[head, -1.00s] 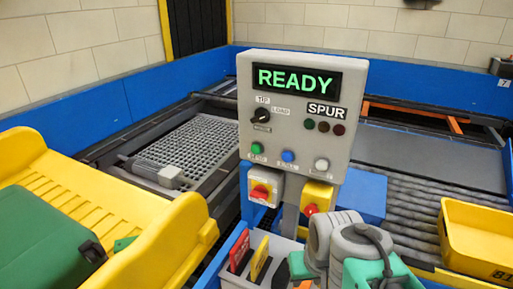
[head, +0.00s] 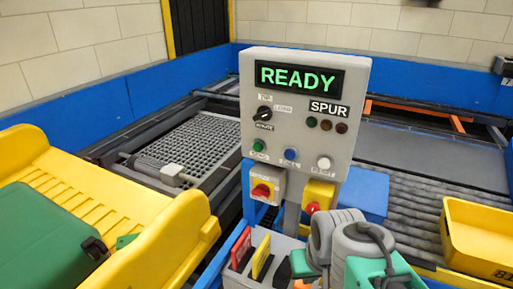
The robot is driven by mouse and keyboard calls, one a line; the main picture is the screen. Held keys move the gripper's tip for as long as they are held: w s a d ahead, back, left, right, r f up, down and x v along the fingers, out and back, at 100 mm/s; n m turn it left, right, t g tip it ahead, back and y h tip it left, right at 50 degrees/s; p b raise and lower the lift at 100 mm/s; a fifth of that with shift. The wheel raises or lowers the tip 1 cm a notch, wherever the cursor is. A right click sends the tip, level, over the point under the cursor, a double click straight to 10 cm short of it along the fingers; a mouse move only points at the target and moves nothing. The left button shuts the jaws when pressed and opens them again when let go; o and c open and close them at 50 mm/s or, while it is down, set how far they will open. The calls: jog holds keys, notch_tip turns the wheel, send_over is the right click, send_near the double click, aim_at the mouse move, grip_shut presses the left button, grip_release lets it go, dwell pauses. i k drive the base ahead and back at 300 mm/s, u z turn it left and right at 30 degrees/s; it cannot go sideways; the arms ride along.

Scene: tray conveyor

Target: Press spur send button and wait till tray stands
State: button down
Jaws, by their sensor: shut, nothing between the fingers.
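A grey control panel (head: 300,100) faces me, with a lit display (head: 298,79) reading READY in green. A SPUR label (head: 328,109) sits above three dark indicator lamps (head: 326,125). Along the lower edge are a green button (head: 258,145), a blue button (head: 291,154) and a white button (head: 324,163); the small labels under them are too blurred to read surely. A yellow tray (head: 455,250) rests on the rollers at the right. My gripper is not in view.
A black selector knob (head: 263,114) is on the panel. A blue-walled conveyor with a grey grid (head: 205,142) runs behind. A yellow chute-like piece (head: 170,225) stands at left.

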aim_at(258, 146)
jog(key=u, duration=3.5)
jog(key=k, duration=1)
